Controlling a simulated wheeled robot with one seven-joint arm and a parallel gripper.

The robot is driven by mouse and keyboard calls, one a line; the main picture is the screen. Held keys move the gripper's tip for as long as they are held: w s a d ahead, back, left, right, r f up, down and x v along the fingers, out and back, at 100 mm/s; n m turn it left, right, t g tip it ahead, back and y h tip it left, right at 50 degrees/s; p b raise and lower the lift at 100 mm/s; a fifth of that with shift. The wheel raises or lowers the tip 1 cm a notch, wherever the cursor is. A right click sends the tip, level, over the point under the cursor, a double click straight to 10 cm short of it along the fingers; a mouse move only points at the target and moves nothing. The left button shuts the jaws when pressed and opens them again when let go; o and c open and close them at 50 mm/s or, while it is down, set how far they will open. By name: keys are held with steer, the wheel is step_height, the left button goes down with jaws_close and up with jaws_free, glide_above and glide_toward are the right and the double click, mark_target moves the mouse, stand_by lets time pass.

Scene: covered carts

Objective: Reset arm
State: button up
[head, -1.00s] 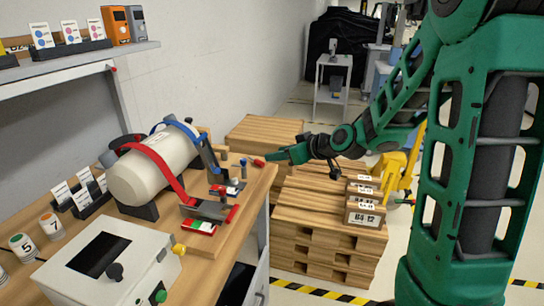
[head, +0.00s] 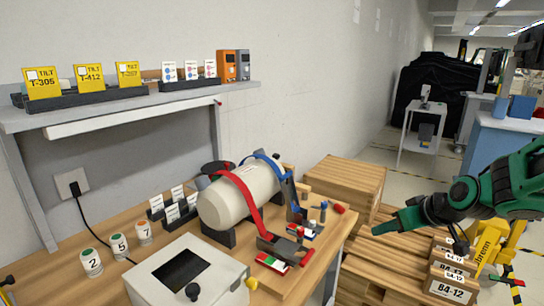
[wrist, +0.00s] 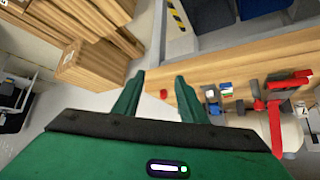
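My gripper (head: 384,226) is green and is held out in the air to the right of the workbench, above the wooden pallets. The arm reaches in from the right edge of the head view. On the bench (head: 335,243), a cream cylinder (head: 240,195) lies in a dark cradle under a red strap and a blue strap. A red-tipped peg (head: 338,208) stands near the bench's right end, closest to my gripper but apart from it.
Wooden pallets (head: 395,262) carry labelled boxes (head: 450,284) below my arm. A wooden crate (head: 345,181) stands behind. A grey control box (head: 185,275) sits at the bench front.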

steer(key=s+d+m+g+h, duration=0.1)
steer(key=s+d+m+g, duration=0.1)
steer(key=s, duration=0.8)
steer(key=s+d+m+g, duration=0.3)
steer(key=s+m, duration=0.1)
steer(key=s, duration=0.6)
steer(key=s+d+m+g+h, duration=0.1)
steer(key=s+d+m+g, duration=0.2)
steer(key=s, duration=0.7)
steer(key=shift+r+m+h, duration=0.25)
steer(key=shift+m+h, duration=0.05)
steer(key=shift+w+f, duration=0.25)
steer(key=shift+w, duration=0.35)
